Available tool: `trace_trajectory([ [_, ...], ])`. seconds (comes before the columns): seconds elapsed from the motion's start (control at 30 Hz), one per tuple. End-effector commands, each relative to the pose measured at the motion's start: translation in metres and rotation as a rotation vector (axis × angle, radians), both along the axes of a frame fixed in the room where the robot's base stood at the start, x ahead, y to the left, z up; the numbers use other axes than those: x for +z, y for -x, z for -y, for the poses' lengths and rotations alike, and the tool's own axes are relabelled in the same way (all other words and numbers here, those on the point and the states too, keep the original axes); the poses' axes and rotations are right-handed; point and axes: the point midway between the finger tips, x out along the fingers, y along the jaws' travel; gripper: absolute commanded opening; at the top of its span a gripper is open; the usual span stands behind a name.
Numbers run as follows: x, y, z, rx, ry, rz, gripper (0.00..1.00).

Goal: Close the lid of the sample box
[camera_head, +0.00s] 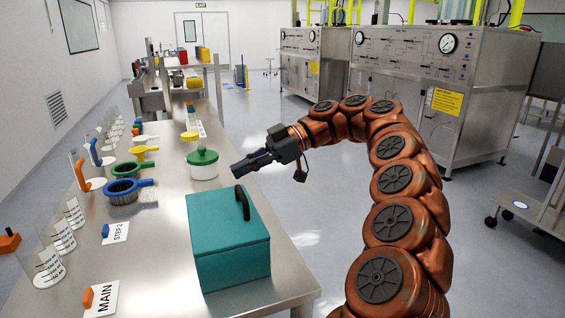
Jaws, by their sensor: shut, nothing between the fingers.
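The sample box (232,265) is a teal box at the near right end of the steel bench. Its teal lid (218,215) lies on top and looks down flat, with a black handle (242,203) standing up from it. A seam between lid and box shows on the near side. My gripper (238,170) is shut and empty. It points left, above and behind the box, apart from the handle. It is close to the right of a white jar with a green lid (203,164); I cannot tell whether they touch.
The steel bench (160,270) carries blue (122,190), green (127,169) and yellow (145,152) ringed sieves, several glass beakers (48,265) along the left, and cards reading STEP 2 (116,232) and MAIN (100,298). Steel machines (420,90) stand across the floor.

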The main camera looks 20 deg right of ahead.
Motion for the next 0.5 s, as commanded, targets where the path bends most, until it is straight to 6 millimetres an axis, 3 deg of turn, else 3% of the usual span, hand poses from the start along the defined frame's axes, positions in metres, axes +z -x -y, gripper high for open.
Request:
trace_trajectory([
  [0.5, -0.001, 0.001, 0.035, -0.005, 0.002, 0.001, 0.0],
])
